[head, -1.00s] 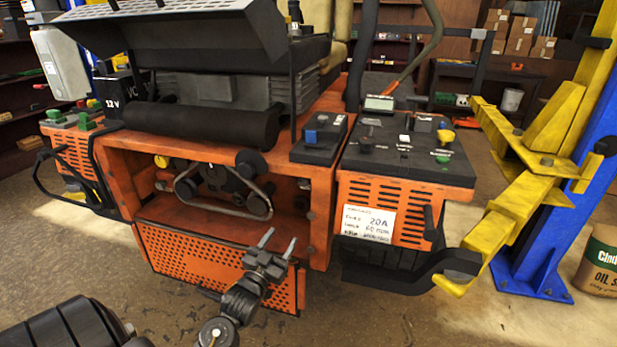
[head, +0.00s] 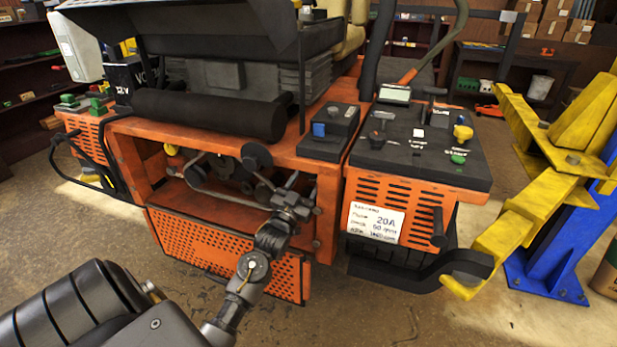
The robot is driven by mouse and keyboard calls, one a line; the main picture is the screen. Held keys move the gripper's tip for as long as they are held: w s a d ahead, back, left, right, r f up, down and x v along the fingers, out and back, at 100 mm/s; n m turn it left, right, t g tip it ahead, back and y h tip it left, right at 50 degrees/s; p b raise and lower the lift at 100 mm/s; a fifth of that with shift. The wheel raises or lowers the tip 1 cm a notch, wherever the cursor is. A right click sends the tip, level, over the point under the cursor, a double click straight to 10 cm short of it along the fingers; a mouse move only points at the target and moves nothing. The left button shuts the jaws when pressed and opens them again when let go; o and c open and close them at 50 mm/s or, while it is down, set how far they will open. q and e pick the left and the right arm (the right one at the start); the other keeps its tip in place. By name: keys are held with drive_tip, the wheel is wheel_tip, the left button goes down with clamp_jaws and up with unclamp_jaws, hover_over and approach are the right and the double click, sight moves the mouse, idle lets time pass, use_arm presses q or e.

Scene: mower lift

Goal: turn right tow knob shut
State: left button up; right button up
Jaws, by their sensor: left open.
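The orange mower (head: 330,172) fills the middle of the head view, with an open bay of belt and pulleys in its facing side. My left gripper (head: 302,184) is open at the right end of this bay, its two fingers pointing in towards the frame. No knob is clearly shown between the fingers; the gripper partly covers that area, so I cannot tell which part is the right tow knob. A dark round part (head: 256,157) sits above and left of the gripper. A small yellow knob (head: 171,150) is at the bay's left. My right gripper is out of view.
A control panel (head: 420,150) with a yellow knob (head: 463,133) and a green button (head: 458,158) tops the right side. A yellow lift arm (head: 520,215) and blue post (head: 548,250) stand at the right. A perforated orange panel (head: 215,248) hangs below. Open floor lies in front.

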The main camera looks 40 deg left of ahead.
use_arm(q)
drive_tip(key=shift+w+r, duration=0.15)
drive_tip(key=shift+w, duration=0.5)
drive_tip(key=c, duration=1)
